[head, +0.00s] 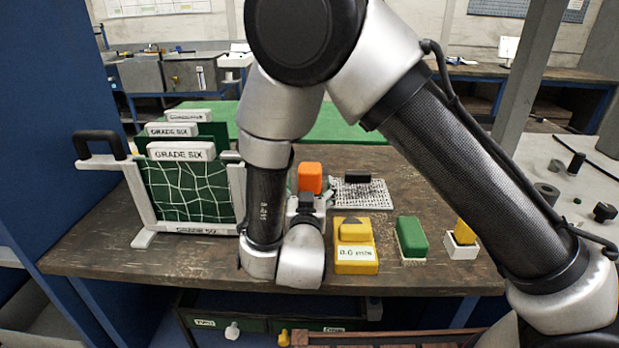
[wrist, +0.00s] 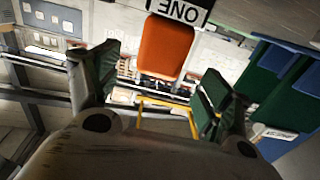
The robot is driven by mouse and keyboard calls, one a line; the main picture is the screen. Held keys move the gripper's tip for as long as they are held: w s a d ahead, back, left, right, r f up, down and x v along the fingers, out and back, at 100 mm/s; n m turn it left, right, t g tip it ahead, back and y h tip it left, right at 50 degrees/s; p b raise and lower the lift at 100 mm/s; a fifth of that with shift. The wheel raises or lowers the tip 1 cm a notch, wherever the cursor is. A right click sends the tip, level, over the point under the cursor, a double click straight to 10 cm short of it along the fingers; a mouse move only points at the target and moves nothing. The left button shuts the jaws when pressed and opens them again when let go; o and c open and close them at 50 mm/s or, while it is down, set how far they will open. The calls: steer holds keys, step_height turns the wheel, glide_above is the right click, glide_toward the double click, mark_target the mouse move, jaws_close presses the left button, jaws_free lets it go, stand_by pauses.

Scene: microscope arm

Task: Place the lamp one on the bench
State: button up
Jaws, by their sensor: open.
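The lamp one shows in the wrist view as an orange block (wrist: 165,47) beside a white label (wrist: 180,11) reading "ONE", upside down in that picture. My gripper (wrist: 155,95) is open, with one finger on each side of the view and the orange block beyond and between them. I see no finger touching it. In the head view an orange block (head: 310,177) shows just above my wrist, over the brown bench (head: 420,275). Its lower part and most of my gripper are hidden there, so I cannot tell what it rests on.
A rack of green panels labelled "GRADE SIX" (head: 181,151) stands left of my arm. To the right are a white perforated mat (head: 362,194), a yellow labelled block (head: 356,262), a green brush (head: 411,238) and a white holder (head: 461,248). The bench's front left is clear.

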steer(key=s, duration=0.5)
steer(key=w, duration=0.1)
steer(key=w+r+g, duration=0.1)
steer(key=w, duration=0.1)
steer(key=w+d+m+g, duration=0.1)
steer(key=w, duration=0.1)
steer(key=shift+r+y, duration=0.4)
steer(key=w+d+r+n+g+y, duration=0.15)
steer(key=d+r+g+y, duration=0.35)
steer(key=d+r, duration=0.6)
steer(key=s+d+r+g+h, duration=0.2)
steer(key=s+d+g, duration=0.1)
steer(key=s+d, duration=0.9)
steer(key=s+d+r+g+h, duration=0.2)
steer(key=s+d+g+h, duration=0.1)
steer(key=s+d, duration=0.9)
steer(key=shift+d+r+g, duration=0.15)
steer(key=shift+d+g, duration=0.25)
steer(key=shift+d, duration=0.3)
